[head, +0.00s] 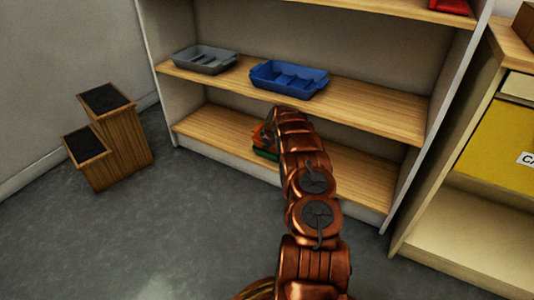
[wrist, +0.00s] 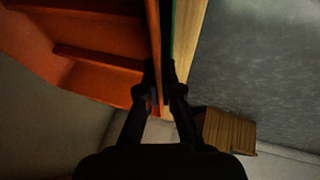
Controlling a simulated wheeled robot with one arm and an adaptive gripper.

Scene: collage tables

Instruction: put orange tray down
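The orange tray (wrist: 95,45) fills the upper left of the wrist view, with dividers inside it. My gripper (wrist: 162,75) has its two dark fingers on either side of the tray's rim wall, closed on it. In the head view only a small part of the orange tray (head: 259,136) shows beside my arm, at the lower shelf (head: 215,127). A green tray (head: 264,154) shows just below it there, and a thin green edge runs next to the orange wall in the wrist view. My arm hides the gripper and most of both trays in the head view; I cannot tell whether they touch.
A grey tray (head: 205,58) and a blue tray (head: 289,79) stand on the middle shelf (head: 372,104) above. The lower shelf has bare wood to the left. A wooden step block (head: 127,140) stands on the floor at left. A cabinet with a yellow panel (head: 495,145) is at right.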

